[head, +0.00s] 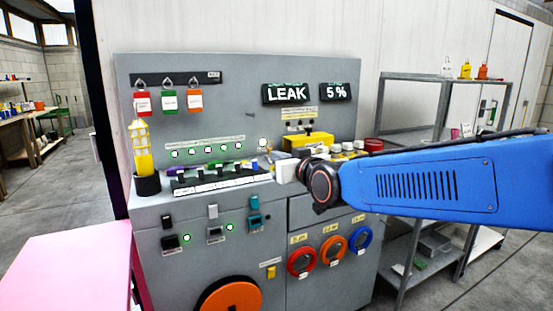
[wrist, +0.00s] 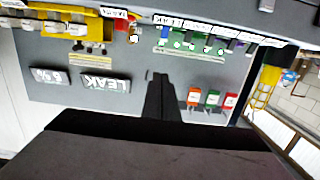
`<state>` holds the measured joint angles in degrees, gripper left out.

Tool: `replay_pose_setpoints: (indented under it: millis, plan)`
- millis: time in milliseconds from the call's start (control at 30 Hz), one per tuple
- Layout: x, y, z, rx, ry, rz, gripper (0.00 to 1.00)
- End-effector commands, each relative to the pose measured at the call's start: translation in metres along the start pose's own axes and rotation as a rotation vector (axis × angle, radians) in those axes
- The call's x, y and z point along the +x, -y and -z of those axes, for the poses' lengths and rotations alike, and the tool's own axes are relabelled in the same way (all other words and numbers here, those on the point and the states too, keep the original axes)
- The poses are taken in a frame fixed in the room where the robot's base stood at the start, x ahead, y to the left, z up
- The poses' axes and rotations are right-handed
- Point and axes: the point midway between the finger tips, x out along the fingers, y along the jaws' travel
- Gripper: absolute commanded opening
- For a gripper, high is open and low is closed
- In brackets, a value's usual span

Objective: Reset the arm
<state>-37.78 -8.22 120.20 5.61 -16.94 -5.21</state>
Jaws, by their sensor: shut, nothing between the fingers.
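My blue arm (head: 430,188) reaches in from the right in the head view, in front of a grey filter panel (head: 240,120). Its dark round wrist joint (head: 322,187) covers part of the panel's ledge, and my gripper's fingers cannot be made out there. In the wrist view, which is upside down, my gripper (wrist: 160,78) is a dark narrow shape with its fingers together and empty. It points at the panel near the LEAK display (wrist: 105,84). I cannot tell how far its tips are from the panel.
Red, green and orange tags (head: 168,101) hang at the panel's upper left. A yellow lamp (head: 142,148) stands at its left. Red, orange and blue ring ports (head: 332,250) and an orange disc (head: 230,297) are below. A pink surface (head: 75,270) is front left; metal shelving (head: 440,80) is right.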

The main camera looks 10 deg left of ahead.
Motion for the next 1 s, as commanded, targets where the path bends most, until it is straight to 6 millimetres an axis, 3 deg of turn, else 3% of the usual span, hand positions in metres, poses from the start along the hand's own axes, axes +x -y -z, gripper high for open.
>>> replay_pose_setpoints:
  millis: [267,367,467,700,833,1000]
  plan:
    - [-0.001,-0.002,-0.001,0.000,0.004,-0.003,0.00]
    - [-0.012,-0.015,-0.007,0.002,0.033,-0.019,0.00]
    - [-0.037,-0.042,-0.022,0.009,0.100,-0.056,0.00]
    - [-0.137,-0.116,-0.085,0.055,0.343,-0.181,0.00]
    - [-0.200,-0.143,-0.123,0.095,0.476,-0.252,0.00]
    - [-0.286,-0.163,-0.175,0.162,0.647,-0.343,0.00]
